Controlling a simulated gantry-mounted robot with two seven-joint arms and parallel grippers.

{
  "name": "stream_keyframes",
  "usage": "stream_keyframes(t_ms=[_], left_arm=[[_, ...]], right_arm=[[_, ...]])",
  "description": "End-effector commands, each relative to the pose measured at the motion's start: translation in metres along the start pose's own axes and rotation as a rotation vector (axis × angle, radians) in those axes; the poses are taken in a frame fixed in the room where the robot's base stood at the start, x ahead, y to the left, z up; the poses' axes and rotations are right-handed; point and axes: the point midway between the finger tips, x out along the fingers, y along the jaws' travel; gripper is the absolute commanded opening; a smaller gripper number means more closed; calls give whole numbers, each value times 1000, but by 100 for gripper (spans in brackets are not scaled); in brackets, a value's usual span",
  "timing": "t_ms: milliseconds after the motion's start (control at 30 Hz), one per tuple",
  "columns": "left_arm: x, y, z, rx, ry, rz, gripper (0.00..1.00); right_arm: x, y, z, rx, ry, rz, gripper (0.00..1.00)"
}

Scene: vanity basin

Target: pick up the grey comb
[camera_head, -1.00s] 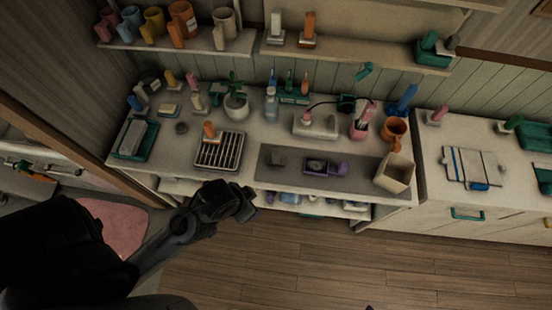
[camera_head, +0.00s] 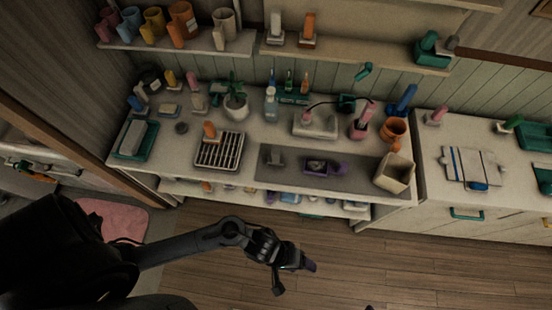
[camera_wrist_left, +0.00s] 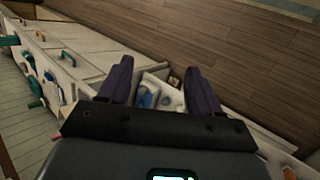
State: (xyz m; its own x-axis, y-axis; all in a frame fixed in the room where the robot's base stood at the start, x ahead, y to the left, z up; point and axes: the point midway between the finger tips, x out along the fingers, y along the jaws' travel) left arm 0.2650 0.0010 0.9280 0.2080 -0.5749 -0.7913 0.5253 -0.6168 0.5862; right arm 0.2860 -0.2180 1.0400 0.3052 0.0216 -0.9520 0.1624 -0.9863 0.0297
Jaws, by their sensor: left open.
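I cannot make out a grey comb for certain. My left gripper (camera_head: 294,277) is over the wooden floor, in front of the counter and clear of the mat. In the left wrist view its two dark fingers (camera_wrist_left: 158,70) stand apart with nothing held between them.
On the counter are a slatted rack (camera_head: 219,153), a purple item (camera_head: 340,169) on the mat, a cream square bin (camera_head: 394,173) and an orange pot (camera_head: 394,130). A lower shelf (camera_head: 180,187) holds several small items. The floor (camera_head: 400,265) in front is clear.

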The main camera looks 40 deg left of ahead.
Motion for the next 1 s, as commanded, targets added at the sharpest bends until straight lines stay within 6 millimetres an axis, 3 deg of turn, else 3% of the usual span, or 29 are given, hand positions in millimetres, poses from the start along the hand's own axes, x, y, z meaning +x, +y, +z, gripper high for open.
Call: stream_keyframes(t_ms=[33, 133, 233, 367, 500, 600, 700, 833, 1000], left_arm=[[13, -7, 6, -10, -76, -29, 64], [26, -35, 11, -57, -212, -133, 64], [23, -68, -10, -94, -277, -279, 64], [-2, -106, -70, -123, -271, -472, 64], [-49, -124, -158, -100, -186, -632, 64], [-88, -120, -223, -79, -88, -696, 64], [-123, -100, -277, -66, 17, -708, 64], [-156, -66, -320, -44, 111, -683, 64], [-178, -34, -348, -28, 177, -644, 64]], right_arm=[[-2, 0, -1, 0, 0, 0, 41], [-4, 0, -1, 1, 0, 0, 41], [-5, 0, -2, 0, 1, 0, 41], [-7, 1, -3, -2, 1, 2, 41], [-10, 2, -3, -7, 0, 5, 41], [-11, 3, -3, -9, -1, 7, 41], [-12, 3, -4, -10, 0, 8, 41], [-13, 3, -4, -9, 0, 7, 41], [-12, 2, -4, -8, 0, 6, 41]])
